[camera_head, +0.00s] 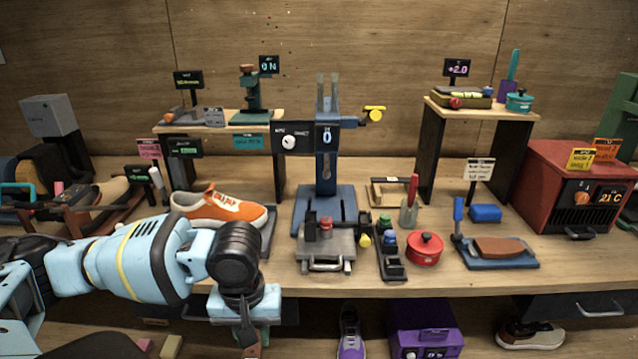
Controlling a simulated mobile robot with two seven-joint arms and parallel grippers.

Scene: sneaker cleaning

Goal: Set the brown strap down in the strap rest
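My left arm comes in from the left, and its gripper (250,346) points down in front of the table's front edge, cut off by the bottom of the picture. A small brown piece (252,352) shows at its fingertips; I cannot tell whether this is the brown strap or whether the fingers are shut on it. A brown slab (505,246) lies on a blue tray (482,264) at the right of the table. No strap rest can be told for sure; a low cream frame (376,197) stands right of the blue press. My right gripper is not in view.
An orange sneaker (222,209) sits behind my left arm. The blue press (326,180), a metal plate with a handle (327,250), a red pot (425,249) and a red heater box (577,180) crowd the table (440,284). A purple box (420,331) is below.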

